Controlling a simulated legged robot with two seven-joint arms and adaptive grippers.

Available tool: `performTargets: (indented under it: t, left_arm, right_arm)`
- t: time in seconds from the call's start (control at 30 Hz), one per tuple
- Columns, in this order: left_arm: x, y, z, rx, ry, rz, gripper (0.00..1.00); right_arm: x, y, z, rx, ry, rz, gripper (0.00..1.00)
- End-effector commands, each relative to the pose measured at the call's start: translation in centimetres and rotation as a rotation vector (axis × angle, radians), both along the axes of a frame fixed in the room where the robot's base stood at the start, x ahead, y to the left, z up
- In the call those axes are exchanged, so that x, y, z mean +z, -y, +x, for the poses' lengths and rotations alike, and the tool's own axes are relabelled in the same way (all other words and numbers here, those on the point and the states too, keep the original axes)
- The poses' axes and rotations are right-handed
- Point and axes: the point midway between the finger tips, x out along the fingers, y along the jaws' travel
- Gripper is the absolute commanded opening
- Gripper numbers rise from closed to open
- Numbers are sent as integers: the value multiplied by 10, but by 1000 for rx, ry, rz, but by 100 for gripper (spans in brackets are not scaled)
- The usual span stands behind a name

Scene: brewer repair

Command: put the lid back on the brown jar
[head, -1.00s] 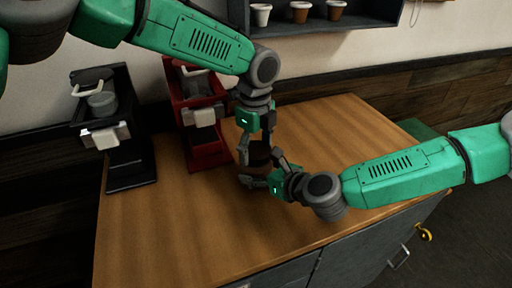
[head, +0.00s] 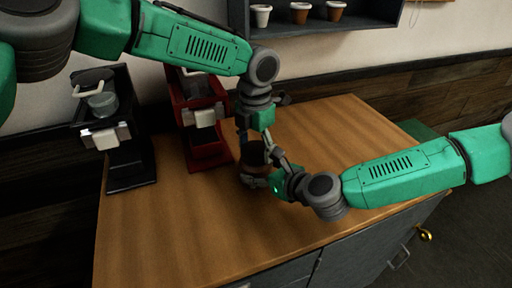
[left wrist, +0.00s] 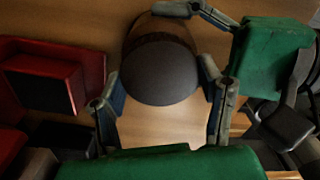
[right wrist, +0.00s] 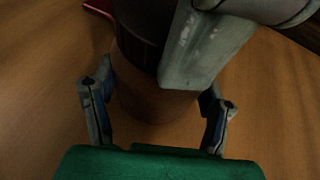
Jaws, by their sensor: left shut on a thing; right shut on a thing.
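The brown jar (head: 250,172) stands upright near the middle of the counter, partly hidden by my grippers. My right gripper (head: 265,172) is shut on its side, and the right wrist view shows the jar (right wrist: 152,100) between its fingers. My left gripper (head: 257,143) points down above the jar. In the left wrist view my left gripper (left wrist: 160,98) is shut on the dark round lid (left wrist: 160,75). The lid lies over the jar's mouth, with the brown jar wall (left wrist: 148,28) showing beyond it. I cannot tell whether the lid is fully seated.
A red brewer (head: 205,135) stands close to the left of the jar, and a black brewer (head: 128,150) is farther left. A wall shelf (head: 352,22) with several cups is above. The counter (head: 190,230) is clear in front and at the right.

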Motion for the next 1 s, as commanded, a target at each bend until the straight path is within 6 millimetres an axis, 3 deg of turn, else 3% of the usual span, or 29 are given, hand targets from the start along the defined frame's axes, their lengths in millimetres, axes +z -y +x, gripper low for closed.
performTargets:
  t: [0.1,0.13,0.17,0.2,0.5,0.83,1.0]
  left_arm:
    - [-1,-7,3,7,1,12,42]
    - [-1,-7,3,7,1,12,68]
    - [-1,-7,3,7,2,12,79]
    - [-1,-6,3,7,1,11,82]
    - [2,-3,2,5,3,4,82]
    - [41,-2,1,4,3,1,82]
    - [45,-2,1,4,1,1,82]
  right_arm:
    - [-4,7,3,-16,-2,-6,0]
    - [-4,7,3,-16,-2,-6,0]
    - [-4,7,3,-16,-2,-6,0]
    - [-4,6,3,-15,-2,-7,0]
    - [-4,3,0,-4,-4,-5,0]
    - [-4,0,-2,2,-6,-5,0]
    - [-4,-1,-2,3,-6,-5,0]
